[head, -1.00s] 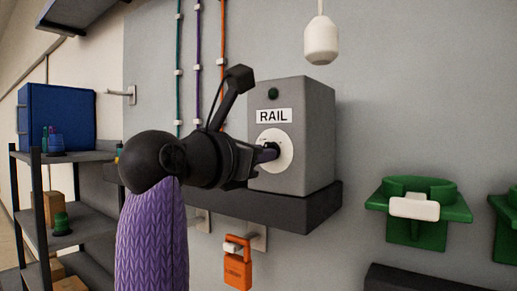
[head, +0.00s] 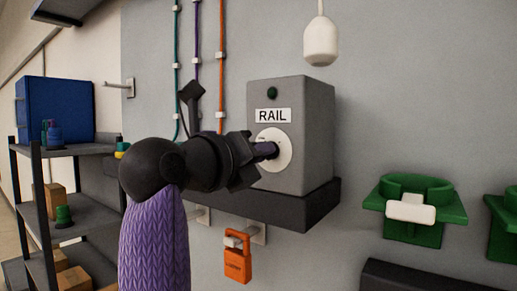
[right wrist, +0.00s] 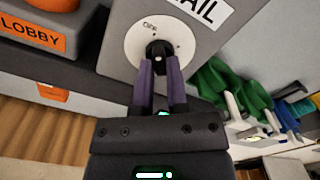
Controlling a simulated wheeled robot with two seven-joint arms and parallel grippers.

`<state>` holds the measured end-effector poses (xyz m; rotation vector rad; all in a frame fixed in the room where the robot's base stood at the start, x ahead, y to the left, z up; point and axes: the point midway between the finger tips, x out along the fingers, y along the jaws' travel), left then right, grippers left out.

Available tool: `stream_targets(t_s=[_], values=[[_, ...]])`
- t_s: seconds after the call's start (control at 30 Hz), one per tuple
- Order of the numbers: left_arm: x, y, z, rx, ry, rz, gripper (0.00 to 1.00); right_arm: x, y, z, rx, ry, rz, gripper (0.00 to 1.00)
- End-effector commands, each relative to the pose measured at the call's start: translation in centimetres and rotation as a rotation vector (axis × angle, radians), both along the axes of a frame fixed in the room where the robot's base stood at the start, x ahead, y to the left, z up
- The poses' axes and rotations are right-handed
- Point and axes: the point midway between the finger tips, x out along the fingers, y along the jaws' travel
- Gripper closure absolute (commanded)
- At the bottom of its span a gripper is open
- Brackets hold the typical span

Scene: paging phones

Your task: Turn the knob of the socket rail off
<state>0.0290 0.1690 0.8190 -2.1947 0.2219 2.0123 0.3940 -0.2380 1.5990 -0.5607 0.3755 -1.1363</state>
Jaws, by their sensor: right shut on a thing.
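The socket rail is a grey box (head: 310,130) with a "RAIL" label, standing on a dark shelf. A round white dial (head: 283,157) is on its front, with a dark knob at its middle. The dial and the black knob (right wrist: 158,52) also show in the right wrist view, where the box looks tilted. My right gripper (head: 268,150) reaches the dial from the left. In the right wrist view its two purple-grey fingers (right wrist: 160,80) are shut on the knob. The fingers hide part of the knob. My left gripper is not in view.
A dark shelf (head: 300,212) carries the box. An orange padlock (head: 238,262) hangs below it. A white pendant (head: 320,40) hangs above right. Green holders (head: 415,230) are on the wall at right. A rack with a blue box (head: 60,110) stands at left.

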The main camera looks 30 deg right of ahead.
Motion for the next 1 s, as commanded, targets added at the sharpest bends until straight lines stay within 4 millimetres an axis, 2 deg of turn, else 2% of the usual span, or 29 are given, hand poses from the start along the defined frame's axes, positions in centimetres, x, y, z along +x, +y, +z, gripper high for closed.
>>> stream_targets(t_s=[0.33,0.9,0.93,1.0], values=[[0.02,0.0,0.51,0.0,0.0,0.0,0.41,-0.02,0.02,0.11,-0.054,0.124,0.0,1.0],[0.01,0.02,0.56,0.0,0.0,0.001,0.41,-0.01,0.02,0.06,-0.065,0.15,0.001,1.0],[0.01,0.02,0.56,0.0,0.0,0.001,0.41,-0.01,0.02,0.06,-0.065,0.151,0.0,0.8],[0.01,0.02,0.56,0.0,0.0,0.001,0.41,0.0,0.02,0.06,-0.064,0.151,0.001,0.66]])
